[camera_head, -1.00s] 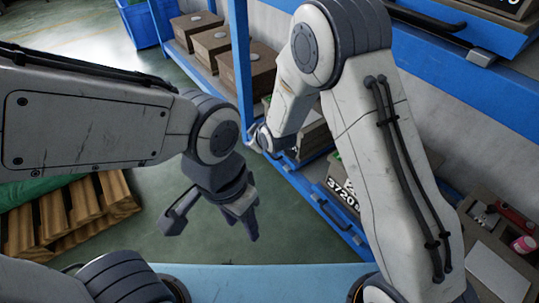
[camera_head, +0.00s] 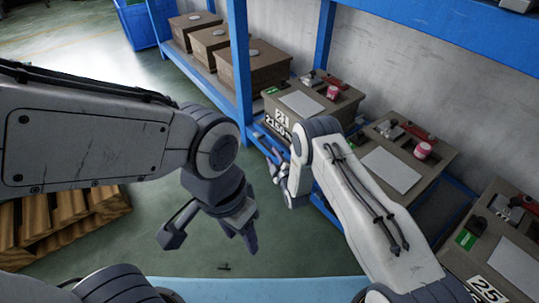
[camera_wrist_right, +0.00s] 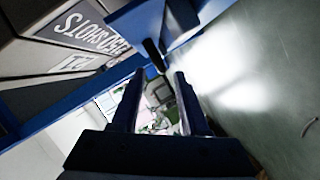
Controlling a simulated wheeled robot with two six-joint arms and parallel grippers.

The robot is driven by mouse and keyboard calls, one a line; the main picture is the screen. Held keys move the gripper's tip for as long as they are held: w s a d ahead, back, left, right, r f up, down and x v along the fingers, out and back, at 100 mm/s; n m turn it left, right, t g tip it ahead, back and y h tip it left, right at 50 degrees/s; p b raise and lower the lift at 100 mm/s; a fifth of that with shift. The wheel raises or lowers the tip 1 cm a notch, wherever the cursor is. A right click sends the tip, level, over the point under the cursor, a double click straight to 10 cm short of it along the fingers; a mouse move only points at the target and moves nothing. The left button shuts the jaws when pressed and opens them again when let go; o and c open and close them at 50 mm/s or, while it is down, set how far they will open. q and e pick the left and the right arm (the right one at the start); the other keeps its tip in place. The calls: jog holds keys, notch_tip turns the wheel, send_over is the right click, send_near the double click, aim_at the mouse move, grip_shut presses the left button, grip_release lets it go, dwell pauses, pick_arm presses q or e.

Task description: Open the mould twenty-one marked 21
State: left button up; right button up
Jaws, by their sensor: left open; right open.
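The mould twenty-one (camera_head: 322,113) is a brown block on the blue rack in the head view, with a white plate marked 21 (camera_head: 281,120) on its front. My right gripper (camera_head: 284,178) is open and empty just in front of and below that plate. In the right wrist view its two fingers (camera_wrist_right: 158,98) are apart, with a dark handle (camera_wrist_right: 153,55) on a blue part just beyond the tips. The mould's label (camera_wrist_right: 88,35) shows upside down at upper left there. My left gripper (camera_head: 212,230) is open and empty over the floor, away from the rack.
Another similar mould (camera_head: 387,165) sits to the right, and a mould marked 25 (camera_head: 505,245) is nearest. Several brown boxes (camera_head: 250,65) stand to the left on the rack. A blue post (camera_head: 238,60) rises beside them. Wooden pallets (camera_head: 65,220) lie at left.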

aim_at(269, 149)
jog(key=b+x, duration=0.2)
jog(key=x, duration=0.2)
jog(key=shift+w+f, duration=0.1)
jog(key=shift+f, duration=0.1)
jog(key=shift+w+a, duration=0.15)
jog(key=shift+w, duration=0.3)
grip_shut()
dwell(0.9)
